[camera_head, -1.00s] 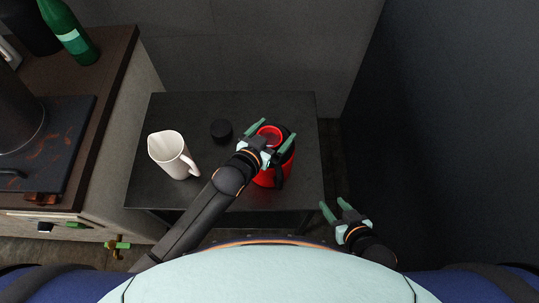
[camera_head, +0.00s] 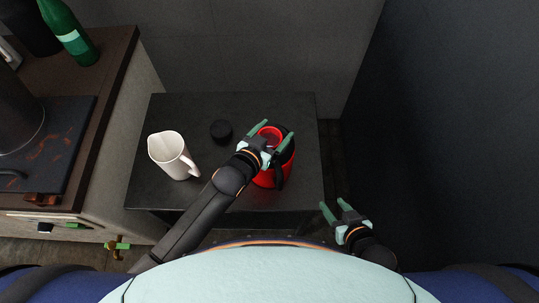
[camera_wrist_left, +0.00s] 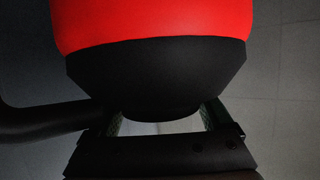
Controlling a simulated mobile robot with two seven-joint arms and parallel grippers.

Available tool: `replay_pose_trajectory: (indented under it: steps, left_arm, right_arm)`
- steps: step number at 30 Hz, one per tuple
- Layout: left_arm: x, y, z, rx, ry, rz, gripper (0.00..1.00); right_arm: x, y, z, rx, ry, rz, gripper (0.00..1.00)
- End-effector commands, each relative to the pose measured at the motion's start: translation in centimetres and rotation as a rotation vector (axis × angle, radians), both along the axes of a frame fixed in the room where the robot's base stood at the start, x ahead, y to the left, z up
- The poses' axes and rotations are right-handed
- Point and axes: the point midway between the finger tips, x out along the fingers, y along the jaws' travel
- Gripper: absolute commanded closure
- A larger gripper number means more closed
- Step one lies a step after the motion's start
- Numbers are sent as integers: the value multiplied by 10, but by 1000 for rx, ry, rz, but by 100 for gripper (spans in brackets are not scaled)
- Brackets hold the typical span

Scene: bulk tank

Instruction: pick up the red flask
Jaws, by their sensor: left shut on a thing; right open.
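The red flask (camera_head: 268,179) stands on the dark table, right of its middle, with a black handle and black upper part. My left gripper (camera_head: 271,131) is over the flask's top, its green fingers on either side of it. In the left wrist view, the red body (camera_wrist_left: 150,22) and black part (camera_wrist_left: 155,75) of the flask fill the upper picture. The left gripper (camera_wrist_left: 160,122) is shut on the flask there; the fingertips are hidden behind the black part. My right gripper (camera_head: 345,208) is open and empty, right of the table's front corner.
A white jug (camera_head: 172,158) and a small black round lid-like piece (camera_head: 221,130) stand on the dark table (camera_head: 180,106), left of the flask. A counter with a stove (camera_head: 60,140) and a green bottle (camera_head: 72,36) is at the left. A dark wall (camera_head: 450,120) is at the right.

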Motion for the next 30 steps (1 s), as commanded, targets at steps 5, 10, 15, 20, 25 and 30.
replay_pose_trajectory:
  steps: [5, 10, 15, 20, 25, 30]
  left_arm:
    - [-2, 1, -4, 4, 8, 0, 100]
    - [0, 0, 0, -1, 2, -1, 100]
    - [-1, 0, 0, 0, 2, -1, 100]
    - [0, 0, 2, 1, 3, 0, 100]
    - [1, 1, 9, 0, 1, 0, 100]
    - [4, 1, 23, -2, -3, 2, 100]
  right_arm:
    - [0, 0, 0, 0, 0, 0, 50]
    - [0, 0, 0, 0, 0, 0, 50]
    - [0, 0, 0, 0, 0, 0, 50]
    - [0, 0, 2, 0, 0, 0, 50]
    - [0, 0, 9, 0, 0, 0, 50]
    - [0, 0, 21, 0, 1, 0, 50]
